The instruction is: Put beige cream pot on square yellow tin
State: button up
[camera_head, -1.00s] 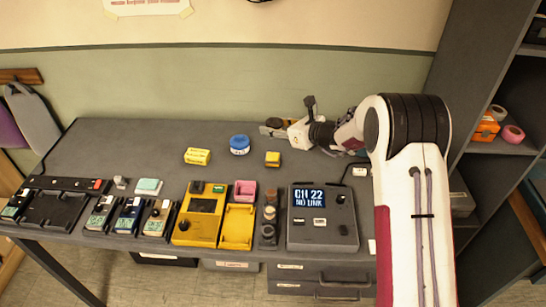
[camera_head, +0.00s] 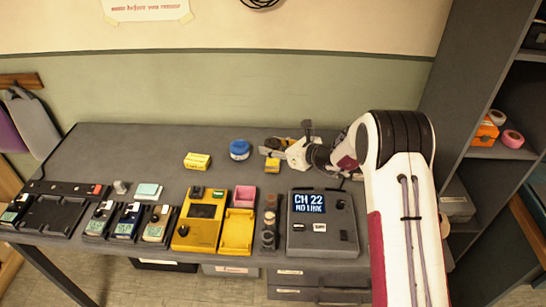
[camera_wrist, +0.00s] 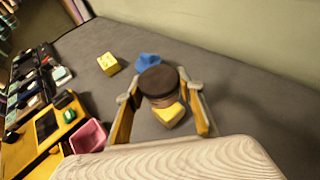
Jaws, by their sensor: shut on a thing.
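The beige cream pot (camera_wrist: 158,84) has a dark brown lid and sits between the fingers of my gripper (camera_wrist: 166,92) in the wrist view. My gripper (camera_head: 270,148) is shut on it and shows small in the head view. The square yellow tin (camera_wrist: 170,115) appears just under the pot in the wrist view, partly hidden by it. In the head view the tin (camera_head: 272,166) shows just below the gripper. I cannot tell whether the pot touches the tin.
A blue round tin (camera_head: 239,150) and a longer yellow box (camera_head: 197,161) stand left of the gripper. A pink container (camera_head: 244,196), yellow devices and a grey console (camera_head: 322,222) line the front. The table's back left is clear.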

aim_at(273, 162)
jog(key=shift+f, duration=0.35)
jog(key=shift+f, duration=0.1)
jog(key=shift+f, duration=1.8)
jog(key=shift+f, duration=0.1)
jog(key=o, duration=1.1)
jog(key=shift+v, duration=0.75)
jog(key=v, duration=1)
jog(key=shift+s+d, duration=0.15)
